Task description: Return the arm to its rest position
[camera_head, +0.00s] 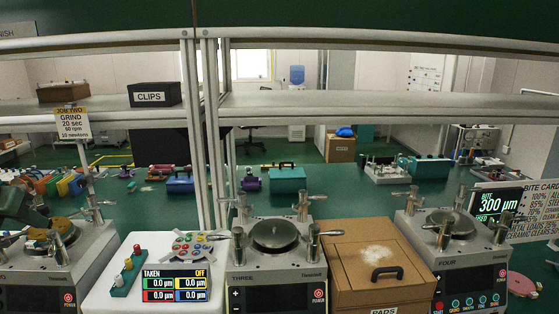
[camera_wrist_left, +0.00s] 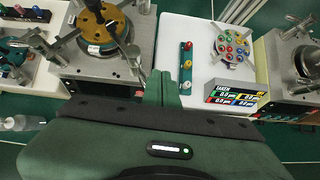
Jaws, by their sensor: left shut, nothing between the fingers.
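My left gripper (camera_head: 30,212) shows at the left edge of the head view, dark green, in front of the left grinding machine (camera_head: 62,262). In the left wrist view its shut fingers (camera_wrist_left: 167,88) stick up past the dark green body. Nothing is between them. They appear in front of the gap between the left machine, with its brass-coloured disc (camera_wrist_left: 103,24), and the white panel (camera_wrist_left: 190,98). I cannot tell how high they are above the bench. My right gripper is not in view.
The white panel with a TAKEN display (camera_head: 175,284), machine THREE (camera_head: 277,262), a wooden PADS box (camera_head: 350,246) and machine FOUR (camera_head: 452,255) line the front. A shelf frame (camera_head: 214,140) rises behind them.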

